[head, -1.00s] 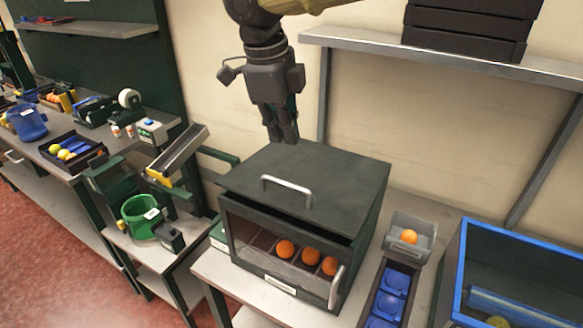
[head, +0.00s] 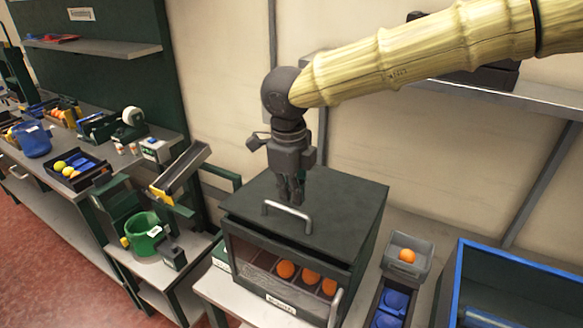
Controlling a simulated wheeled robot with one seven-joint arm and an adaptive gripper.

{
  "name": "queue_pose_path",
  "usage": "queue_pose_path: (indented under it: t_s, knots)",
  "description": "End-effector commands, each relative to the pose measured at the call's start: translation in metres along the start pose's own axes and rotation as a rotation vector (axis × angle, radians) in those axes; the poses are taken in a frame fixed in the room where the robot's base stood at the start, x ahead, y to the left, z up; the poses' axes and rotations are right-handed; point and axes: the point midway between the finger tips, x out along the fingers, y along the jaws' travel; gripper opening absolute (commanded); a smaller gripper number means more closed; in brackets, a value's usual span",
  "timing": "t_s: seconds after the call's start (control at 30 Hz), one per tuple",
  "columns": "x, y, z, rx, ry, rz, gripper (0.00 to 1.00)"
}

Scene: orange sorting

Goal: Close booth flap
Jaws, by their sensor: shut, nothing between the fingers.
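The booth (head: 350,212) is a dark box on a grey table, with a clear front and several oranges (head: 286,269) inside. Its top flap (head: 335,195) lies over the box with a dark gap showing along the front edge, so it looks slightly raised. A silvery bar handle (head: 289,213) is on the flap near its front. My gripper (head: 291,202) points down, shut and empty, just behind or above the handle. I cannot tell whether it touches the handle or flap.
A grey bin (head: 407,256) with an orange and a blue-rimmed crate (head: 458,262) stand to the right. A wall shelf (head: 480,94) is behind.

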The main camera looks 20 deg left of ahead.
Motion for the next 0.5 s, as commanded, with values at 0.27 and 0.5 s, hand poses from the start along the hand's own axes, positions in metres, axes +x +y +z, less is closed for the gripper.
queue_pose_path:
  t_s: [0.27,0.5]
  knots:
    - [0.026,0.0,0.0,-0.001,0.0,0.0,0.0]
    - [0.032,0.0,0.0,0.0,0.001,0.0,0.0]
